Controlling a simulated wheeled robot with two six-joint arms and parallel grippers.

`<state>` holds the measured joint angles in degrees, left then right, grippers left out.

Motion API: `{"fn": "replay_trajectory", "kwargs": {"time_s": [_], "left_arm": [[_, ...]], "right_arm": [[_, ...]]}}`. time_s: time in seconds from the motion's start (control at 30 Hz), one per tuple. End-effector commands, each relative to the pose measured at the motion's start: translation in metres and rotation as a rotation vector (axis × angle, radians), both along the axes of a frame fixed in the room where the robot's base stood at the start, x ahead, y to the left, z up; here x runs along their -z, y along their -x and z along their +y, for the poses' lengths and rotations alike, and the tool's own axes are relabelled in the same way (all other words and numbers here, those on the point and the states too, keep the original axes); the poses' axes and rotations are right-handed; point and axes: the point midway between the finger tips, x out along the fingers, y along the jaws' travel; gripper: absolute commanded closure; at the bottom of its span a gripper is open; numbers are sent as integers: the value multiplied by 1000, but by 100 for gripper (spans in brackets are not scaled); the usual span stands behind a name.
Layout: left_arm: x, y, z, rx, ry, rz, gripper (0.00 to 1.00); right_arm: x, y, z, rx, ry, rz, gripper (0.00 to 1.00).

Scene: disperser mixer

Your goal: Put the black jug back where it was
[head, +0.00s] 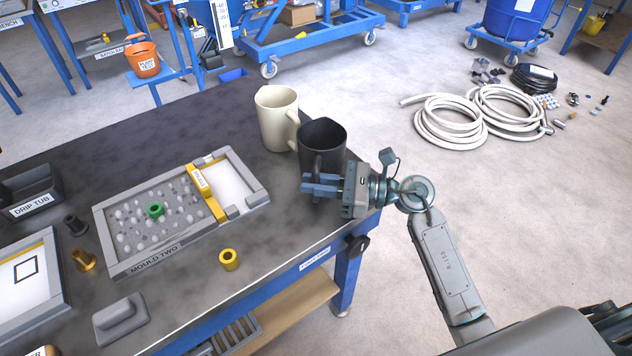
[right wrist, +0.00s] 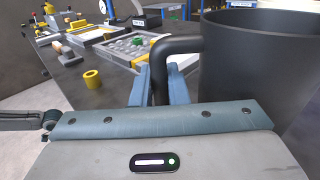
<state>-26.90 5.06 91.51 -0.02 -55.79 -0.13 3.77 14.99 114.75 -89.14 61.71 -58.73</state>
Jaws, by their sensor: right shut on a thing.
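The black jug (head: 324,138) stands upright at the right end of the dark workbench, beside a cream jug (head: 277,118). My right gripper (head: 320,186) reaches in from the right and is shut on the black jug's handle. In the right wrist view the handle (right wrist: 160,72) passes between the blue fingers (right wrist: 158,88), and the jug's body (right wrist: 255,65) fills the right side. I cannot tell whether the jug's base touches the bench; the gripper hides it. My left gripper is not in view.
The mould two tray (head: 127,262) with grey and green pieces lies left of the jugs. A yellow ring (head: 229,260) and a grey float (head: 121,319) are near the front edge. The drip tub (head: 32,196) is at far left. Hoses (head: 450,122) lie on the floor.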

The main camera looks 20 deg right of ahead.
Motion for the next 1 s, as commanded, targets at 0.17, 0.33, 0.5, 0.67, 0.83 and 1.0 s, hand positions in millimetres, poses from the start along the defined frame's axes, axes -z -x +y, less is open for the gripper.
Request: {"fn": "replay_trajectory", "kwargs": {"time_s": [0.17, 0.33, 0.5, 0.67, 0.83, 1.0], "left_arm": [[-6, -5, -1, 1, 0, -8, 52], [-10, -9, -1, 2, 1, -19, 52], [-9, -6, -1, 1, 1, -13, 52], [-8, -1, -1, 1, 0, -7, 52], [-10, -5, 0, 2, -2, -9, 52], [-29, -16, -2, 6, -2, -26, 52]], "right_arm": [[1, 0, 0, 0, 0, 0, 82], [1, 0, 0, 0, 0, 0, 64], [1, 0, 0, 0, 1, 0, 64], [-2, 0, 0, 0, 1, 0, 64], [3, 8, -17, 1, 7, 1, 64], [3, 18, -38, 1, 7, 1, 64]]}}
